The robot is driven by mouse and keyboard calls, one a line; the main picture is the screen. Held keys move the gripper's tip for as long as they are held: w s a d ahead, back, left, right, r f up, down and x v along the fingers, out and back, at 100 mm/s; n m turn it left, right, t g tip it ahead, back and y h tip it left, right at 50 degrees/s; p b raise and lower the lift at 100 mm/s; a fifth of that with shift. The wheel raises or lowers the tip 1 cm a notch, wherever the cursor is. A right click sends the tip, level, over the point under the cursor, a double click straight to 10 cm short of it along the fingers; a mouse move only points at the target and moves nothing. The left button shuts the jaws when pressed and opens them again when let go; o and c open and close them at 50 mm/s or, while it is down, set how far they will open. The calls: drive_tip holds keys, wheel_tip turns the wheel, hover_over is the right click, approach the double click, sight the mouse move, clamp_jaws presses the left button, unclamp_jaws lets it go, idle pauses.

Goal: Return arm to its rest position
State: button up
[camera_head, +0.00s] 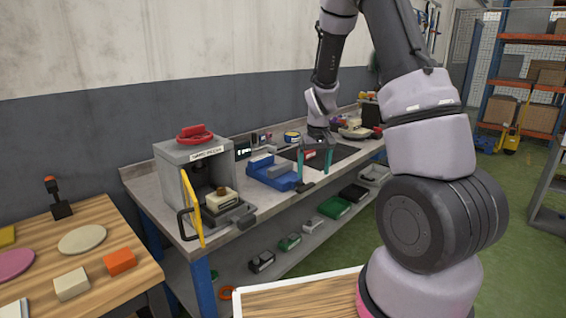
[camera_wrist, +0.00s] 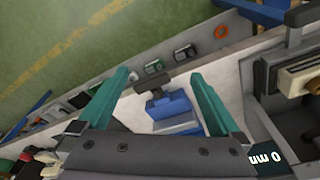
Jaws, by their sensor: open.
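My gripper (camera_head: 314,160) hangs over the workbench (camera_head: 149,187) above a dark mat (camera_head: 343,152), to the right of a blue vise (camera_head: 270,172). Its two teal fingers are apart with nothing between them in the head view. In the wrist view my gripper (camera_wrist: 160,95) also shows its fingers spread wide. The blue vise (camera_wrist: 173,110) appears beyond and between them there, apart from the fingers. My arm rises from the right and bends down to the bench.
A grey press (camera_head: 185,160) with a yellow-edged open door (camera_head: 193,209) stands left of the vise. A wooden table (camera_head: 100,255) with blocks and discs is at the left. Small items crowd the bench's far end. Bins sit on the lower shelf (camera_head: 270,278).

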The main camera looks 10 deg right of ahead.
drive_tip(key=s+a+r+m+t+y, duration=0.1)
drive_tip(key=s+r, duration=0.4)
drive_tip(key=r, duration=0.5)
drive_tip(key=s+a+r+m+t+y, duration=0.15)
drive_tip(key=s+r, duration=0.35)
drive_tip(key=r, duration=0.5)
drive_tip(key=s+r+m+t, duration=0.1)
drive_tip(key=s+r, duration=0.3)
drive_tip(key=s, duration=0.3)
drive_tip(key=s+r+m+t, duration=0.1)
drive_tip(key=s+r+t, duration=0.1)
drive_tip(key=s+r, duration=0.3)
drive_tip(key=s+a, duration=0.1)
drive_tip(key=s, duration=0.2)
